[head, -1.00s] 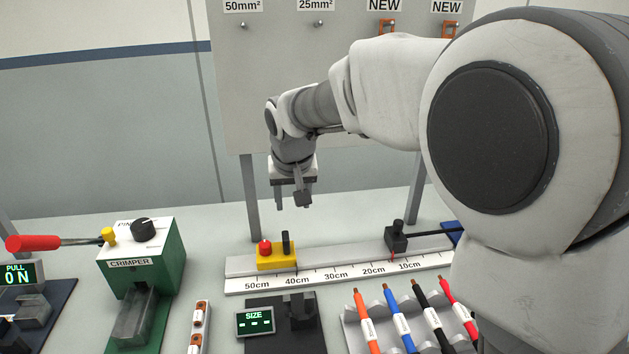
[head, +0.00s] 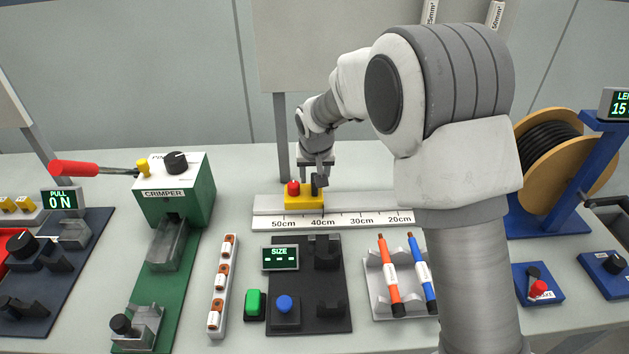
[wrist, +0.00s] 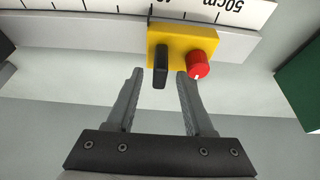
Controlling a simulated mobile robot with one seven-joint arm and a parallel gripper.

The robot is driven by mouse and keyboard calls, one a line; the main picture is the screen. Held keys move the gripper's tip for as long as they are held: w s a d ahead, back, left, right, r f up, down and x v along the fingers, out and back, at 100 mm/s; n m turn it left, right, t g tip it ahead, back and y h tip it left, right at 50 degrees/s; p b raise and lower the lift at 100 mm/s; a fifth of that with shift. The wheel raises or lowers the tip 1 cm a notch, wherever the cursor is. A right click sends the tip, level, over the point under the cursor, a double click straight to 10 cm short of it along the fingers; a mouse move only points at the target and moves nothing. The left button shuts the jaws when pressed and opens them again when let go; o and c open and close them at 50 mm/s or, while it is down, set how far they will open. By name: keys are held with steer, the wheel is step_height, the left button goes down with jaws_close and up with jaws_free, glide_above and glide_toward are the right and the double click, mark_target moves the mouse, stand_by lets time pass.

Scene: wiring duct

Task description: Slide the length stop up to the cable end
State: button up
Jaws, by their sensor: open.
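The length stop is a yellow block (head: 304,199) with a red knob (head: 293,187) and an upright black handle (head: 317,186). It sits on the white ruler rail (head: 345,218) near the 40cm mark. My gripper (head: 316,175) is open, pointing down just over the handle. In the wrist view the black handle (wrist: 161,66) shows between the tips of my open gripper (wrist: 160,76), with the red knob (wrist: 199,65) just right of the right finger. Contact with the handle cannot be told. The cable end and the low-number end of the rail are hidden behind my arm.
A green crimper (head: 175,190) stands left of the rail. A dark size gauge (head: 320,265) and a holder with orange (head: 390,275) and blue (head: 422,272) cables lie in front. A cable reel (head: 550,150) stands right.

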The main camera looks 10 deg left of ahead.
mark_target(304, 189)
steer(key=shift+x, duration=1.5)
jaws_close()
stand_by(0.4)
